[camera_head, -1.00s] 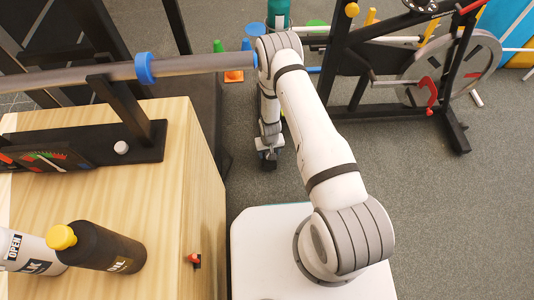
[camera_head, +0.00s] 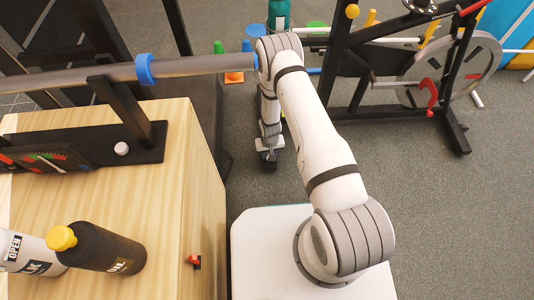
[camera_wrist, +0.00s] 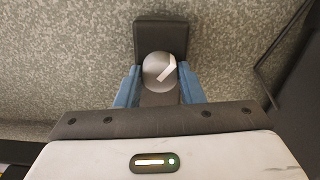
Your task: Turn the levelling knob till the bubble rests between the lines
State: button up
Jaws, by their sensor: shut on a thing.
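The round silver knob (camera_wrist: 158,72) with a pale pointer mark sits in front of a black block (camera_wrist: 160,32) in the wrist view. The mark points to the upper right. My gripper (camera_wrist: 159,84) has its blue fingers shut on the knob, one on each side. In the head view my gripper (camera_head: 268,160) hangs low at the far end of my arm, right of the wooden cabinet, too small there to show the knob. I cannot make out a bubble or its lines in any view.
A wooden cabinet (camera_head: 170,215) stands at the left. A long bar (camera_head: 200,66) crosses above. An exercise bike (camera_head: 400,80) stands at the right. Grey floor (camera_head: 440,220) is open.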

jog(key=m, duration=0.4)
jog(key=shift+a+m, duration=0.1)
jog(key=shift+m, duration=0.3)
jog(key=m, duration=0.4)
jog(key=shift+b, duration=0.35)
jog(key=shift+m, duration=0.3)
jog(key=o, duration=1)
jog(key=shift+r+p, duration=1.55)
jog(key=shift+r, duration=2.4)
